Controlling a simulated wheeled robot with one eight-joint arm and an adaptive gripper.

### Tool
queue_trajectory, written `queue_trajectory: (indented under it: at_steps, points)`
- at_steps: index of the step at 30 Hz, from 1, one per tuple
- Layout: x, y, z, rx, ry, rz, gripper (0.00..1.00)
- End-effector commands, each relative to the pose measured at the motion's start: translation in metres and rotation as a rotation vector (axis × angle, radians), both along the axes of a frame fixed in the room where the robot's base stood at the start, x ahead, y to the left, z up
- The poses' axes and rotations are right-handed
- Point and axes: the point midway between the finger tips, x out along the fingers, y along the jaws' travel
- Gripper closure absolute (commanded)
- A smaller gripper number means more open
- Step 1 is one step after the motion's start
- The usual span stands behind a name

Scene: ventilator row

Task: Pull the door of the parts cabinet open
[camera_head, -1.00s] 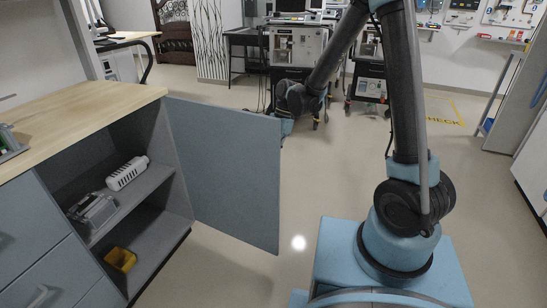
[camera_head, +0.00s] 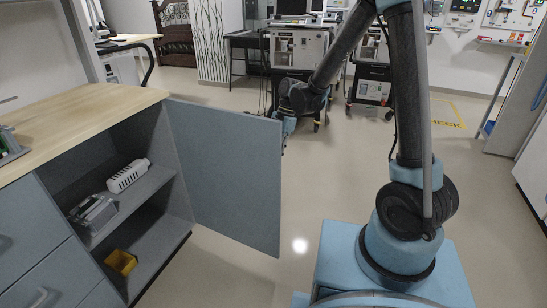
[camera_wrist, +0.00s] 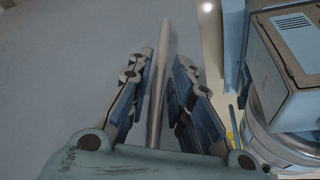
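The parts cabinet (camera_head: 185,232) stands at the left in the head view. Its grey-blue door (camera_head: 228,175) stands wide open, swung out to the right, and the shelves inside show. My gripper (camera_head: 284,140) is at the door's far side near its free edge, partly hidden by the door. In the wrist view, the bar handle (camera_wrist: 160,70) runs along the door's grey face (camera_wrist: 70,60). My gripper (camera_wrist: 164,58) has one finger on each side of the bar, with visible gaps, so it looks open around the handle.
A white part (camera_head: 128,175) and a grey part (camera_head: 93,212) lie on the cabinet shelf, with a yellow bin (camera_head: 121,262) below. Closed drawers (camera_head: 30,235) are at the left. Equipment carts (camera_head: 297,48) stand behind. The floor (camera_head: 225,268) in front of the door is clear.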

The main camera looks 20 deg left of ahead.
Motion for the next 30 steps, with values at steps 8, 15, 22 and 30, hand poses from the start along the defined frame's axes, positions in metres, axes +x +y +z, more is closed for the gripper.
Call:
queue_trajectory:
  at_steps: [8, 15, 22, 30]
  points:
    - [0.017, -0.011, 0.046, -0.001, 0.0, -0.002, 0.8]
    - [0.029, -0.017, 0.08, -0.001, 0.0, 0.0, 0.8]
    - [0.034, -0.021, 0.094, -0.001, 0.0, 0.0, 0.8]
    - [0.034, -0.021, 0.095, 0.0, 0.0, 0.001, 0.8]
